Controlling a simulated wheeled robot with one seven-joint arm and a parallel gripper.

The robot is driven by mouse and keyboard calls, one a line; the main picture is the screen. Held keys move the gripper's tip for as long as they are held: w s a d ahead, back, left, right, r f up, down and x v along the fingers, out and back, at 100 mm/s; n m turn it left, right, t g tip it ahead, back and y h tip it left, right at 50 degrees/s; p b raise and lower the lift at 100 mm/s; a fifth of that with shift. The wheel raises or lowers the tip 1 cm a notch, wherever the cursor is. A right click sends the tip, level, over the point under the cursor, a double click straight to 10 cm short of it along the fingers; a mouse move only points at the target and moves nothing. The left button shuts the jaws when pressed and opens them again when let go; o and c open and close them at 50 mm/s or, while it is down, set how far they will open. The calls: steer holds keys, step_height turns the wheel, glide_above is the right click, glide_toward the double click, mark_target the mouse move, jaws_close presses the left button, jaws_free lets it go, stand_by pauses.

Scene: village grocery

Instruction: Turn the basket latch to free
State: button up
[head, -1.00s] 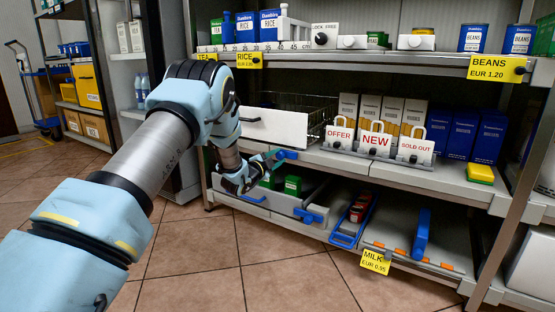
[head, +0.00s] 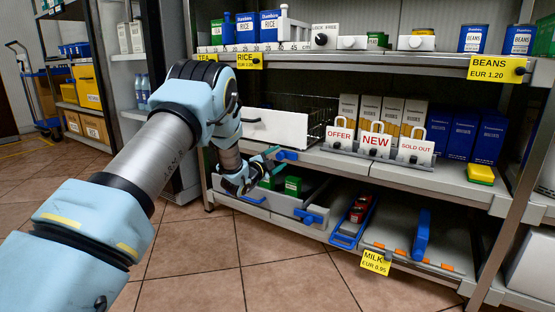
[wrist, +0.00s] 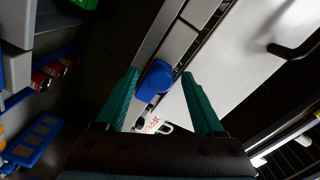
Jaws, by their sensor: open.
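The wire basket (head: 322,108) stands on the middle shelf, with a white front panel (head: 280,127) and a black handle (head: 250,121). The blue latch (head: 287,155) is at the shelf edge below the panel's right part. My gripper (head: 274,158) is just left of the latch in the head view. In the wrist view my gripper (wrist: 165,88) is open, with one green finger on each side of the latch. Gaps show beside the latch; contact cannot be told.
Sign cards (head: 376,142) stand right of the basket. Below are green packs (head: 292,186), a blue tray with red cans (head: 353,219) and another blue handle (head: 421,234). The upper shelf edge (head: 350,60) overhangs the basket. The tiled floor (head: 200,250) in front is clear.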

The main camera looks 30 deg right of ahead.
steer(key=p+v, duration=0.4)
steer(key=v, duration=0.7)
steer(key=shift+w, duration=0.1)
